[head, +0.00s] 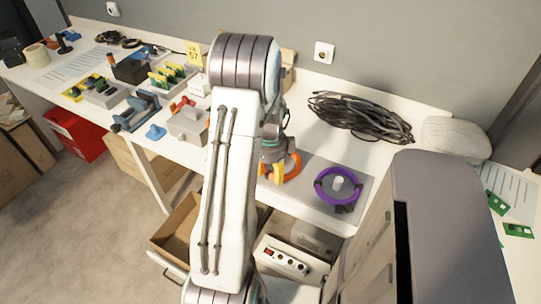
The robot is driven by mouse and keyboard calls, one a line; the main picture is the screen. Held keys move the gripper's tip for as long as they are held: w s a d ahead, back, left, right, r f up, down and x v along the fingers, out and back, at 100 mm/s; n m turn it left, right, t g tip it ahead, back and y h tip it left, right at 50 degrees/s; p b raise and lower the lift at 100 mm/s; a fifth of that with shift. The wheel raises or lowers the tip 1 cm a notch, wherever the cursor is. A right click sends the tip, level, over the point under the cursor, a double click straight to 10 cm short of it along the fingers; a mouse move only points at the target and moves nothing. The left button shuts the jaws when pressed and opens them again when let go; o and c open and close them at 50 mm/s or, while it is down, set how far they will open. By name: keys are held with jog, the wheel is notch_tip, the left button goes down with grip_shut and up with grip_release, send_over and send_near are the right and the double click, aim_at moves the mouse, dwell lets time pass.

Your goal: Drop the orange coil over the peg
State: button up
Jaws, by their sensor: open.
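The orange coil (295,164) shows as a curved orange band at my gripper (272,172), partly hidden behind it. My gripper has yellow-orange fingertips and is open, pointing down over the table near the coil's left side. I cannot tell whether the coil touches the fingers or lies on the surface. A short whitish peg (338,183) stands to the right on a grey plate (318,206). A purple coil (319,188) lies around the peg, with a dark piece at its lower side.
A black cable bundle (360,117) lies behind the plate, with a pale bag (455,138) to its right. Tools and blocks, including a grey box (188,124), crowd the table left of my arm. A large grey cabinet-like body (450,210) fills the lower right.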

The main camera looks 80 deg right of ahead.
notch_tip(320, 180, up, 10)
jog(key=shift+a, duration=0.2)
dwell(0.8)
jog(key=a+f+n+y, duration=0.2)
jog(key=a+n, duration=0.7)
jog(key=n, duration=0.9)
jog(key=w+a+r+n+t+p, duration=0.1)
jog(key=w+a+r+n, duration=0.4)
jog(key=a, duration=0.5)
jog(key=w+a+r+n+t+h+p, duration=0.1)
jog(key=w+a+r+n+p, duration=0.1)
jog(key=w+a+r+n, duration=0.3)
jog(key=w+a+r+n+t+p, duration=0.1)
jog(key=w+a+r+n, duration=0.4)
jog(key=a+n, duration=0.5)
jog(key=shift+w+a+r+n+h, duration=0.3)
jog(key=shift+a+r, duration=0.1)
jog(key=shift+a, duration=2.3)
jog(key=shift+c, duration=0.2)
